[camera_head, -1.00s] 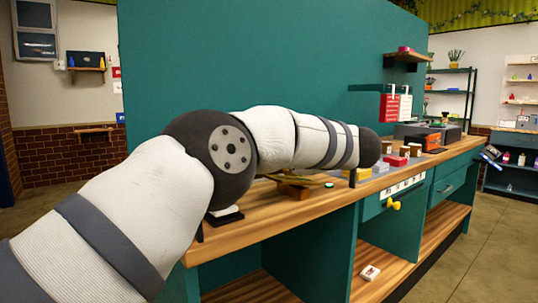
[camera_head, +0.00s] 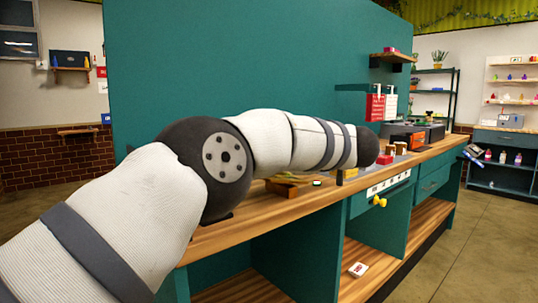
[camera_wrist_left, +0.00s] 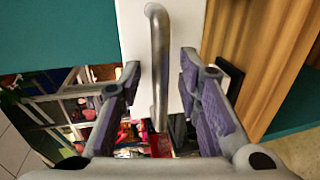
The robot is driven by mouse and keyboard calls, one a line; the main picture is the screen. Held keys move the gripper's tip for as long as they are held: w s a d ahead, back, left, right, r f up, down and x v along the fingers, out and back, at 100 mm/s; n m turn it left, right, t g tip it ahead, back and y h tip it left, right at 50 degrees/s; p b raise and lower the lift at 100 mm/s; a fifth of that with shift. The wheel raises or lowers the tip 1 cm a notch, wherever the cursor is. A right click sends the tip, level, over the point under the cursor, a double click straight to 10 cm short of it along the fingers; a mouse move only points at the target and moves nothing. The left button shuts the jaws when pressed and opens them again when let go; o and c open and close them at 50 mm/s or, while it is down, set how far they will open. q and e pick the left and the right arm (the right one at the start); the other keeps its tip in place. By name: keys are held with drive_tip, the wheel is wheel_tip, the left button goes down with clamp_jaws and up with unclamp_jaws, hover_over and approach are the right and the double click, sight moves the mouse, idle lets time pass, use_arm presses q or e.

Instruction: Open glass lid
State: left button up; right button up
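A grey metal bar handle (camera_wrist_left: 158,65) stands in front of a white panel (camera_wrist_left: 187,40) in the left wrist view. My left gripper (camera_wrist_left: 160,95) is open, with one purple-padded finger on each side of the handle and gaps on both sides. I cannot make out the glass lid itself for sure. In the head view my left arm reaches right over the wooden counter (camera_head: 220,233), and its own links hide the gripper and the handle. My right gripper is in neither view.
A teal wall (camera_head: 250,70) rises behind the counter. A yellow knob (camera_head: 380,201) sticks out from the counter front. A wooden stand (camera_head: 286,187) and several small boxes are on the counter. The floor (camera_head: 440,255) at right is clear.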

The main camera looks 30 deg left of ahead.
use_arm(q)
drive_tip(key=v, duration=1.2)
